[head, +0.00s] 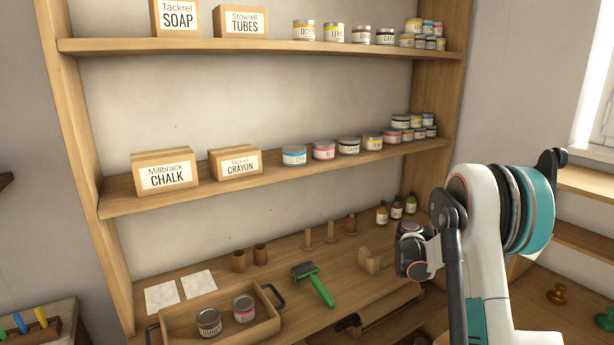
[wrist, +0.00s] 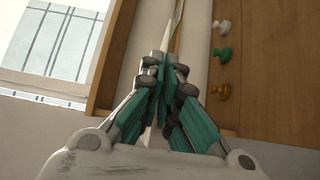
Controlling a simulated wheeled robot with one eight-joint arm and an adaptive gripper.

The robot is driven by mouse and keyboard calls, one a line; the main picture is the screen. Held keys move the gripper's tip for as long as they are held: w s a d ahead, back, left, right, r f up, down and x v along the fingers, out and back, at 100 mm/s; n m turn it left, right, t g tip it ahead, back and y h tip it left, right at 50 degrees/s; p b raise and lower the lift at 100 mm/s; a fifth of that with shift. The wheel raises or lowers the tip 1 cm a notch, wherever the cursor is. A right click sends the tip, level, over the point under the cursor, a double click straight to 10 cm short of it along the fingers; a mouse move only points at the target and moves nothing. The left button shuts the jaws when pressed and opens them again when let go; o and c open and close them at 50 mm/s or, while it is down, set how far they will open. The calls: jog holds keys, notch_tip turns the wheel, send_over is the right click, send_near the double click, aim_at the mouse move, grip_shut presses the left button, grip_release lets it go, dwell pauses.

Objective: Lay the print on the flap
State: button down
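In the wrist view my gripper (wrist: 165,62) has its teal fingers drawn together on a thin pale sheet. I take this sheet to be the print (wrist: 176,27); it shows nearly edge-on, so its face cannot be read. In the head view my arm stands at the right, and my fingertips and the held sheet cannot be made out there. A wooden board below the bench's front edge looks like the flap (head: 385,322); my arm is to its right, and the picture's lower edge cuts it off.
The bench holds a tray (head: 172,325) with two tins, two pale sheets (head: 161,296), a green roller (head: 314,284), wooden cups (head: 239,261) and small bottles (head: 396,208). Shelves above carry boxes and tins.

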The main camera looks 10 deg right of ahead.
jog(key=w+a+n+t+y, duration=0.2)
jog(key=w+a+n+t, duration=1.1)
jog(key=w+a+t, duration=0.65)
jog(key=s+a+f+n+t+y, duration=0.1)
jog(key=a+n+t+y, duration=0.5)
jog(key=a, duration=2)
jog(key=n+y, duration=0.4)
jog(key=y, duration=0.4)
jog(key=shift+a+t, duration=0.2)
jog(key=shift+t, duration=0.15)
